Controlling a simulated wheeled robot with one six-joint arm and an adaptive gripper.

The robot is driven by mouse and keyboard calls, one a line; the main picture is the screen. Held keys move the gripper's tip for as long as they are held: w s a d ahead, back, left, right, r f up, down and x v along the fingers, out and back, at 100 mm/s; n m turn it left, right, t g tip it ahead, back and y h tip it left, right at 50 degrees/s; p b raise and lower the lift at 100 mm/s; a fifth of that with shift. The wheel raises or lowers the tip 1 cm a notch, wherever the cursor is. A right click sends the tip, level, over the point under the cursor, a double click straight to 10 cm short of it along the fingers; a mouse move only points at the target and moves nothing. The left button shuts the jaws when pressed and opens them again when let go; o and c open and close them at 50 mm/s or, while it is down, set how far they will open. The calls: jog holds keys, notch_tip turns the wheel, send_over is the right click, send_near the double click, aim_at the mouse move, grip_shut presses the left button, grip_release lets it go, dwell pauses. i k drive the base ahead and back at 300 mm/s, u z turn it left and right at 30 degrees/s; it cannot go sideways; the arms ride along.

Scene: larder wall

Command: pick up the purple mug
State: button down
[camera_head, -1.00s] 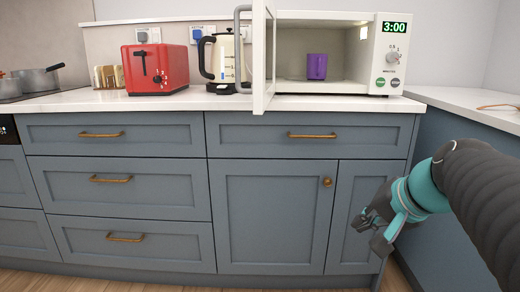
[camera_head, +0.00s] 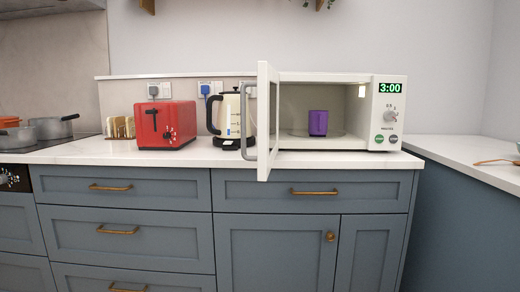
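The purple mug (camera_head: 318,123) stands upright inside the white microwave (camera_head: 385,149), on its floor near the middle of the opening. The microwave door (camera_head: 263,122) is swung open towards me on the left, seen nearly edge-on. No handle shows clearly on the mug. My gripper is not in this view.
A cream and black kettle (camera_head: 231,115) stands just left of the open door. A red toaster (camera_head: 166,125) is further left, beside a rack of bread slices (camera_head: 120,128). Pots (camera_head: 52,127) sit on the hob. The worktop (camera_head: 80,151) has a clear strip in front.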

aim_at(317, 119)
jog(key=z, duration=0.05)
jog(key=k, duration=0.45)
jog(key=u, duration=0.8)
jog(key=i, duration=1.4)
jog(key=z, duration=1.25)
jog(key=k, duration=0.55)
jog(key=z, duration=1.1)
jog(key=i, duration=1)
jog(key=u, duration=0.5)
